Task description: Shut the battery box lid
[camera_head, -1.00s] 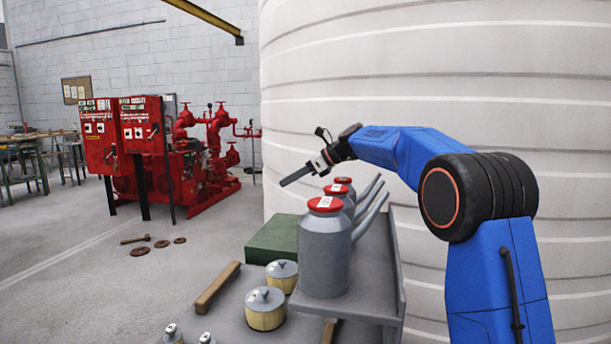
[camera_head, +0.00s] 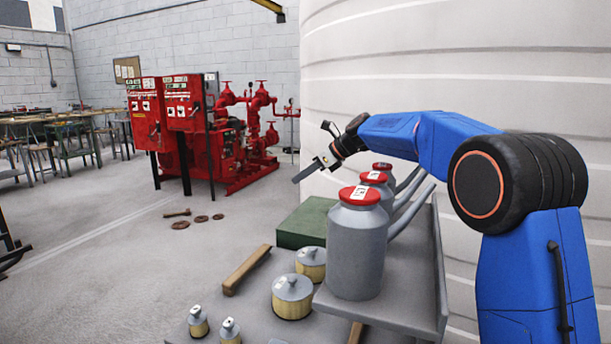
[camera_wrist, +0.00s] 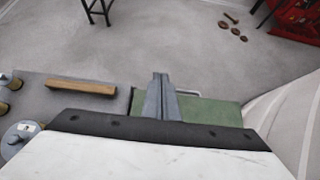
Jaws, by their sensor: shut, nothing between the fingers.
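No box marked as a battery box, and no open lid, can be made out. A low green box (camera_head: 306,222) lies behind the metal canisters. It also shows in the wrist view (camera_wrist: 215,110), with a thin pale handle at its far side. Its top looks flat. The red pump set (camera_head: 235,145) stands farther back at left; any box on it is too small to tell. My gripper (camera_head: 295,181) is shut and empty, held above the green box and apart from it. In the wrist view its fingers (camera_wrist: 160,78) lie together in front of the green box.
Several grey canisters with red caps (camera_head: 355,245) stand on a grey shelf (camera_head: 410,312) beside my arm. Filters (camera_head: 293,297) and a wooden block (camera_head: 247,270) lie lower down. A big white tank (camera_head: 450,60) fills the right. The floor (camera_head: 110,250) at left is open.

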